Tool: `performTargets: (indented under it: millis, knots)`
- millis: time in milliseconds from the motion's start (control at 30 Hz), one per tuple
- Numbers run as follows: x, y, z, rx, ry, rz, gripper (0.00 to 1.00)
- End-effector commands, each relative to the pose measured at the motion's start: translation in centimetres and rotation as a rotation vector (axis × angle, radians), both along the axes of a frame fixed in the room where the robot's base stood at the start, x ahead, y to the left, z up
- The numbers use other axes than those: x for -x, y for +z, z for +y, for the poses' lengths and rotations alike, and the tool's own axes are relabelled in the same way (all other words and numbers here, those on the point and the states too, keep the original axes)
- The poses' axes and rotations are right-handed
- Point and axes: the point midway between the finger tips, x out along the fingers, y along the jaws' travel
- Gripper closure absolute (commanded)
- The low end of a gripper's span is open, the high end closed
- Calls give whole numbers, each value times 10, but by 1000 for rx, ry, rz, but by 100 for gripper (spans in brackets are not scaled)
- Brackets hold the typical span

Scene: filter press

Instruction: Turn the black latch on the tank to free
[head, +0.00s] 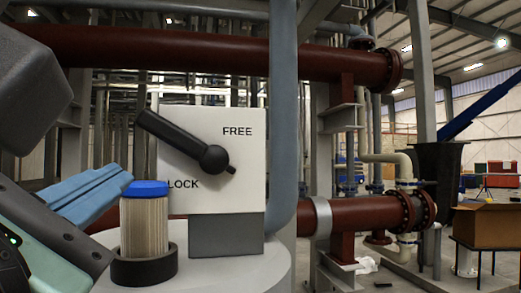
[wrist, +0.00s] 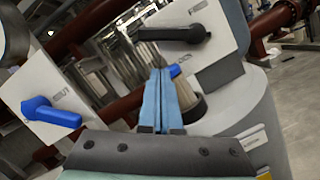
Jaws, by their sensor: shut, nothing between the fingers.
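The black latch (head: 185,142) is mounted on a white panel (head: 245,185) on the tank (head: 235,275). Its long handle points up-left from the hub, and a short tip points down-right. FREE is printed at the panel's upper right, LOCK at its lower left. In the wrist view the latch (wrist: 172,34) lies nearly level, beyond the fingertips. My gripper (head: 122,170) has blue fingers, pressed together and empty, left of the panel and below the handle's end. In the wrist view the gripper (wrist: 161,72) points toward the latch, apart from it.
A pleated filter cartridge (head: 145,225) with a blue cap (head: 145,188) stands in a black ring (head: 144,268) left of the panel, close to my fingers. A blue handle (wrist: 50,112) sits on another white panel at left in the wrist view. A thick grey-blue pipe (head: 283,110) rises right of the panel.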

Motion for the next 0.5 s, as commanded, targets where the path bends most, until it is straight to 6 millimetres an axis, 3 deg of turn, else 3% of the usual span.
performTargets:
  millis: [100, 233, 500]
  knots:
    - [5, 5, 2, 90, -24, -16, 100]
    - [-3, 8, 4, 113, -31, -15, 100]
    - [-49, 19, 10, 110, -30, -11, 100]
